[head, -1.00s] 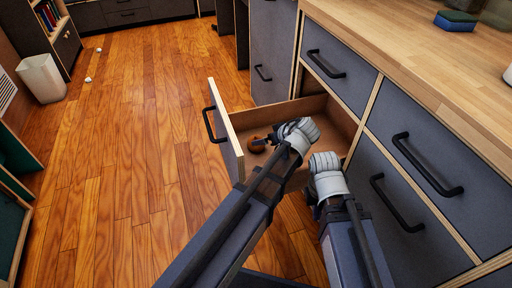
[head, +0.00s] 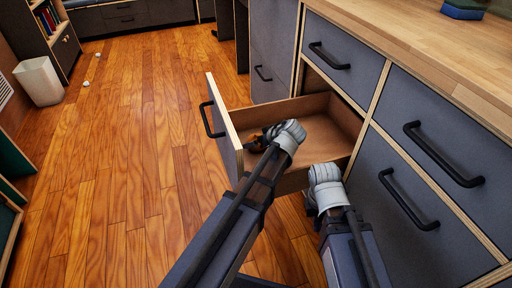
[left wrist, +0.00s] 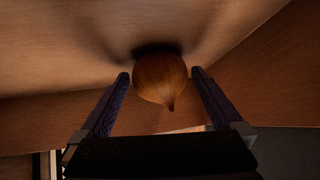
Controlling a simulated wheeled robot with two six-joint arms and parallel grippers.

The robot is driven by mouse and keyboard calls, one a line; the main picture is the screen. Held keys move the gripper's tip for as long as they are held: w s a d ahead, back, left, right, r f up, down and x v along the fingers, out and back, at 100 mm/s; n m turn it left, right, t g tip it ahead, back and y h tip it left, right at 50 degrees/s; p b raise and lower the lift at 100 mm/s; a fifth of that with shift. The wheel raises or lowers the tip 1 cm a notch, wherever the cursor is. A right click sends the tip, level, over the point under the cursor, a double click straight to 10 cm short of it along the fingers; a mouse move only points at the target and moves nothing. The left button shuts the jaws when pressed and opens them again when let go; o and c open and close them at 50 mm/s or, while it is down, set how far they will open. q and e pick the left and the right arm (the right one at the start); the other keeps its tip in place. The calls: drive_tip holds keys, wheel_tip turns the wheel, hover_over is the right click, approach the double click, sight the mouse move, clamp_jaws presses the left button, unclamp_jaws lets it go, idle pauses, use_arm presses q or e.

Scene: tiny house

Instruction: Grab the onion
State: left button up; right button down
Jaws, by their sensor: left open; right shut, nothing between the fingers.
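The onion is round and brown with a pointed tip, and lies in the open drawer (head: 318,140). In the left wrist view the onion (left wrist: 160,80) sits between the tips of my left gripper's two open fingers, with a small gap on each side. In the head view my left gripper (head: 259,142) reaches down into the drawer and mostly hides the onion. My right gripper (head: 311,204) is shut and empty, outside the drawer by the cabinet front.
The drawer's front panel (head: 222,130) stands to the left of my left gripper. Closed drawers with black handles (head: 443,155) lie to the right under a wooden countertop (head: 430,45). A white bin (head: 40,82) stands far left. The wooden floor is mostly clear.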

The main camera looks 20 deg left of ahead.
use_arm(q)
drive_tip(key=c, duration=1.3)
